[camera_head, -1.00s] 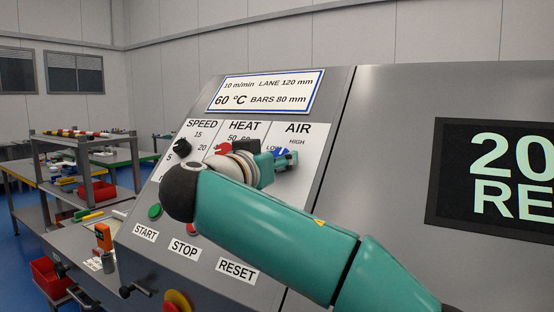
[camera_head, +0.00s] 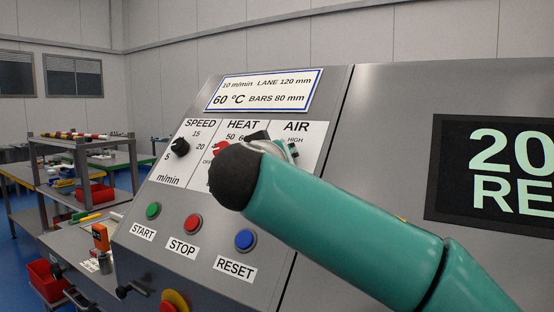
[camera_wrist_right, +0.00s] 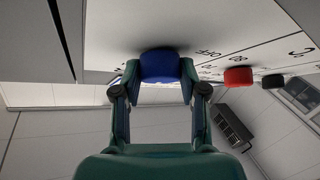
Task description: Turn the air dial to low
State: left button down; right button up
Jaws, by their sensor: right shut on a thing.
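The blue air dial (camera_wrist_right: 160,65) shows in the right wrist view, on the white panel face. My right gripper (camera_wrist_right: 159,82) is shut on it, with one finger on each side of the dial. In the head view my right arm and hand hide the dial, and only part of the gripper (camera_head: 288,147) shows under the AIR heading. An OFF mark shows beside the dial in the wrist view. My left gripper is not in view.
The red heat dial (camera_head: 218,149) and black speed dial (camera_head: 180,147) sit left of the air dial. Below are the green START (camera_head: 153,210), red STOP (camera_head: 193,224) and blue RESET (camera_head: 245,240) buttons. A display screen (camera_head: 460,205) is at right.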

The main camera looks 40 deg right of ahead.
jog(key=shift+r+n+t+y+p, duration=0.3)
jog(key=shift+n+t+y+p, duration=0.2)
jog(key=shift+n+y, duration=0.5)
jog(key=shift+s+d+r+n+y+p, duration=0.1)
jog(key=shift+n+y+p, duration=0.45)
jog(key=shift+n, duration=0.65)
jog(key=shift+n+t+y+p, duration=0.3)
jog(key=shift+n+y+p, duration=0.25)
jog(key=shift+n+p, duration=0.3)
jog(key=shift+n+y+p, duration=0.6)
jog(key=shift+n+p, duration=0.05)
jog(key=shift+n, duration=0.3)
jog(key=shift+f, duration=0.2)
jog(key=o, duration=1.1)
jog(key=shift+o, duration=0.2)
